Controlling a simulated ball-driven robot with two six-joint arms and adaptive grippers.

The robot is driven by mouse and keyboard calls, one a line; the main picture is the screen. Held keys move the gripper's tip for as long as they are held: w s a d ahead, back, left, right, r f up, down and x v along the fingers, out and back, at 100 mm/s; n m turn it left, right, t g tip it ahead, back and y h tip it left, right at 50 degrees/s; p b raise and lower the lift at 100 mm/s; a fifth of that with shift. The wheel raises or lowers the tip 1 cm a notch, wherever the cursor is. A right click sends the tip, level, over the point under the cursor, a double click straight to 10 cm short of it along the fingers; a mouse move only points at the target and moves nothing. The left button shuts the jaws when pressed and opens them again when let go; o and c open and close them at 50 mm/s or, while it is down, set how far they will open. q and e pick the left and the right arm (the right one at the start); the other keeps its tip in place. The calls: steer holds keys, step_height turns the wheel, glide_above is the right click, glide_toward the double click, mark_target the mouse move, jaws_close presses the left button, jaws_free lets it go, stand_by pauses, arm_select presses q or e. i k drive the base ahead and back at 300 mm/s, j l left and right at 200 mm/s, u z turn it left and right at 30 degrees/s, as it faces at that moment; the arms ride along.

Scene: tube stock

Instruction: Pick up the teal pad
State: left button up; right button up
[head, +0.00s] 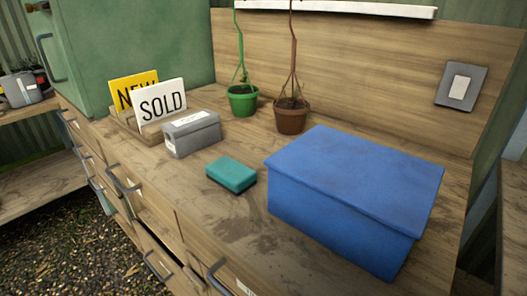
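The teal pad (231,175) is a small block-shaped pad lying flat on the wooden worktop (222,218). It sits near the front edge, between a grey box and a large blue box, apart from both. Nothing covers it. Neither of my grippers shows in the head view.
The blue lidded box (350,195) stands right of the pad. The grey box (192,134), a white SOLD sign (160,105) and a yellow NEW sign (132,88) stand to the left. Green (243,101) and brown (291,118) plant pots stand behind. Bare worktop lies around the pad.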

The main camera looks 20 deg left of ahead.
mark_target(236, 178)
steer(key=k+j+u, duration=0.2)
steer(key=j+u, duration=0.15)
steer(key=k+j+u, duration=0.3)
steer(key=j+u, duration=0.35)
steer(key=j, duration=0.1)
